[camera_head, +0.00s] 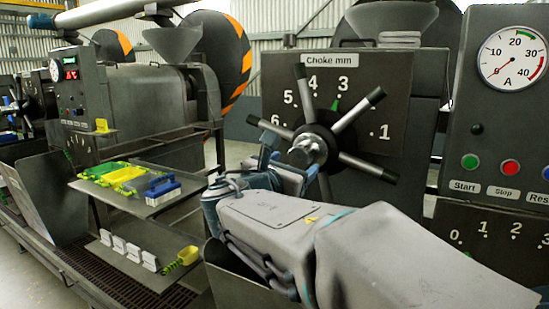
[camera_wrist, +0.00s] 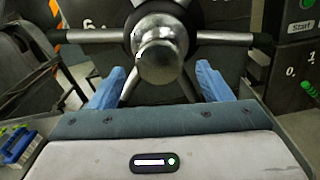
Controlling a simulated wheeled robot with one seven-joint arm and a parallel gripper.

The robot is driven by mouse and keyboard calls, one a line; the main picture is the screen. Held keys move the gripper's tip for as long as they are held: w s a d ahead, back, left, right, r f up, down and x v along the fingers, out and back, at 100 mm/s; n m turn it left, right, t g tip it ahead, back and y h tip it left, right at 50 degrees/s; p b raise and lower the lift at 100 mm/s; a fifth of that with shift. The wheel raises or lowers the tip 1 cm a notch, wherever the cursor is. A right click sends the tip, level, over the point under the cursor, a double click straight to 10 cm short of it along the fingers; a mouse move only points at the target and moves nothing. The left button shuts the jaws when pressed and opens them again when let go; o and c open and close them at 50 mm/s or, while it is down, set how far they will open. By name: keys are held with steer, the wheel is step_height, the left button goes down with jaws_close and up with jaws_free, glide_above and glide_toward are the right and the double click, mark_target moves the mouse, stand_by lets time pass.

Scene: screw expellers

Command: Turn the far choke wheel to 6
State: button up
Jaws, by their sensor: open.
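A choke wheel (camera_head: 308,150) with a metal hub and several dark-gripped spokes stands on the large panel in front of me. Its dial plate (camera_head: 282,85) reads "Choke mm", with 1, 3, 4, 5 and 6 visible; a spoke appears to cover the 2. A green pointer (camera_head: 335,104) is just below the 3. My gripper (camera_head: 291,160) is at the lower left of the hub. In the wrist view its blue fingers (camera_wrist: 160,85) are open, one on each side below the hub (camera_wrist: 158,53), with two lower spokes between them. I cannot tell whether they touch.
Another machine with a smaller dark wheel (camera_head: 14,103) stands far left. A shelf (camera_head: 150,208) holds green, yellow and blue items. At right, a control panel (camera_head: 500,120) has an ammeter (camera_head: 512,57) and buttons, with another numbered dial (camera_head: 490,230) below.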

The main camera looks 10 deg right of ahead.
mark_target(298, 161)
steer(key=x, duration=0.5)
steer(key=c, duration=1.4)
steer(key=shift+p, duration=0.3)
